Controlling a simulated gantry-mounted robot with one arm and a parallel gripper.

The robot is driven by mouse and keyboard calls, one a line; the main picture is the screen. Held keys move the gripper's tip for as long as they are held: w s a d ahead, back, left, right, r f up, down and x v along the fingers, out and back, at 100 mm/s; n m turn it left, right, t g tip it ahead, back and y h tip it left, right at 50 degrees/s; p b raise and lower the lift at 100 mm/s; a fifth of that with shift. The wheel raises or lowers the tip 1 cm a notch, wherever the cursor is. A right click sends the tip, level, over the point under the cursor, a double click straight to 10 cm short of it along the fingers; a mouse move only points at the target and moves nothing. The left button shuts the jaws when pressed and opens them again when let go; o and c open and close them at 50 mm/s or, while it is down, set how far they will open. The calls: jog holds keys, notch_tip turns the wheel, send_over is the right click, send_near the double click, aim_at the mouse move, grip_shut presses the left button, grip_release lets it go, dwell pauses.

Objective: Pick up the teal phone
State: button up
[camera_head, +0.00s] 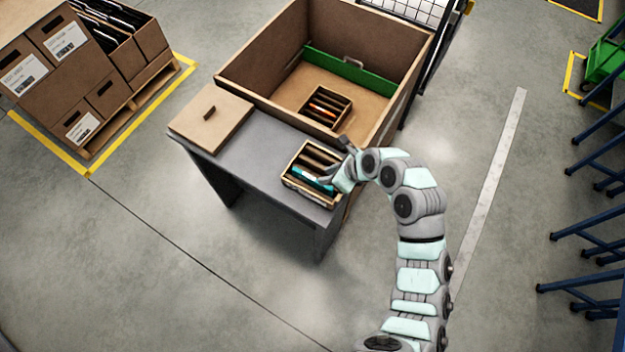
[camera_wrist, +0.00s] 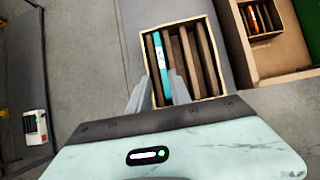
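The teal phone (camera_wrist: 162,66) stands on edge in a small divided carton (camera_wrist: 217,62), in the slot nearest the carton's left wall in the wrist view. In the head view the teal phone (camera_head: 313,179) shows along the near side of the same carton (camera_head: 289,177), on the grey table (camera_head: 262,187). My gripper (camera_wrist: 158,88) is open. Its two fingers appear on either side of the phone's lower end in the wrist view, with nothing visibly held. In the head view my gripper (camera_head: 335,174) is at the carton's right side. Whether the fingers touch the phone cannot be told.
Brown dividers fill the carton beside the phone. A large open box (camera_head: 262,75) stands behind the table, holding another small carton (camera_head: 326,104) with an orange item. A flat brown lid (camera_head: 211,120) lies on the table's left. Stacked cartons (camera_head: 75,75) stand far left.

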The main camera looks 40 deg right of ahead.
aim_at(314, 179)
jog(key=x, duration=0.9)
jog(key=shift+s+d+f+b, duration=0.1)
jog(key=shift+d+f+b, duration=0.1)
jog(key=shift+b, duration=0.1)
jog(key=shift+c, duration=0.6)
grip_shut()
